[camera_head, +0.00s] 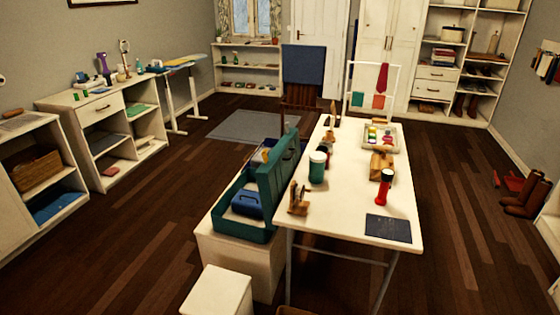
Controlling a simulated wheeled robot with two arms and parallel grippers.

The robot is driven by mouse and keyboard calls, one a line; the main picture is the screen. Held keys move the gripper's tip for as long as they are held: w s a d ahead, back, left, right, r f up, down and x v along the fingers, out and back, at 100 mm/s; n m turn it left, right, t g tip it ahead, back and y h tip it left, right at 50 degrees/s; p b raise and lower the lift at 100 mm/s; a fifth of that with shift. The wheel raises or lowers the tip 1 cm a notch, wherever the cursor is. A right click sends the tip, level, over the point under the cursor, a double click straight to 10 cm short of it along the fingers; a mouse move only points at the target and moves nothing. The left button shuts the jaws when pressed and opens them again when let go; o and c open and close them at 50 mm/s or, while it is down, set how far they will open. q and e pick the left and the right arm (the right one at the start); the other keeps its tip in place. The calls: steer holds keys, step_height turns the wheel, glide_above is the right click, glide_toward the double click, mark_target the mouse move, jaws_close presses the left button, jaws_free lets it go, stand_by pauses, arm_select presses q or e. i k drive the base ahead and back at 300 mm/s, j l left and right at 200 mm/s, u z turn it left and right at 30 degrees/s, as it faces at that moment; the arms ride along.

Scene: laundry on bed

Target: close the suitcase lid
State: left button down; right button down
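A teal suitcase (238,228) rests on a low white bench left of the table. Its lid (279,172) stands about upright along the side nearest the table, so the suitcase is open. A blue item (247,203) lies inside at the near end. More things show dimly towards the far end, and the lid's edge partly hides them. Neither of my grippers is in view.
A long white table (345,222) beside the lid holds a teal-and-white jar (317,168), wooden items, a red-and-green bottle (384,188) and a dark mat (388,229). A white stool (218,293) stands in front. The wooden floor on the left is clear.

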mark_target(274, 177)
steer(key=i+l+u, duration=0.15)
steer(key=l+u, duration=0.45)
steer(key=u, duration=0.25)
steer(key=i+l+u, duration=0.25)
steer(key=l, duration=1)
steer(key=k+l+u, duration=0.2)
steer(key=l, duration=1)
steer(key=i, duration=0.1)
